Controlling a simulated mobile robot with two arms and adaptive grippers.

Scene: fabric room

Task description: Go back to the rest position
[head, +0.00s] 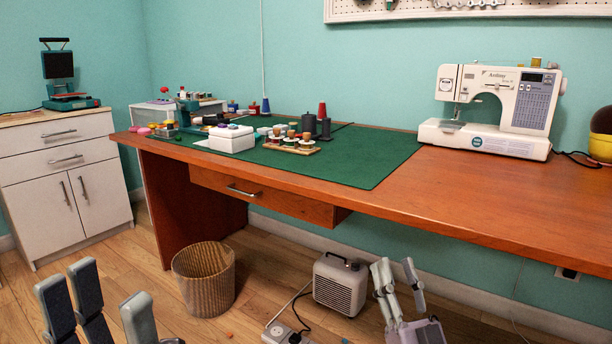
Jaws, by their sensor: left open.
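My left gripper (100,285) is at the lower left of the head view, above the wooden floor. Its grey fingers stand upright and apart, with nothing between them. My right gripper (397,270) is lower right of centre, in front of the desk. Its pale fingers point up with a gap between them, and I see nothing held. Both grippers are apart from the desk. The lower parts of both are cut off by the picture's bottom edge.
A long wooden desk (480,205) bears a green mat (375,150), a sewing machine (490,110) and small items. A wicker basket (205,280) and a heater (340,284) stand on the floor. A white cabinet (65,170) is at left.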

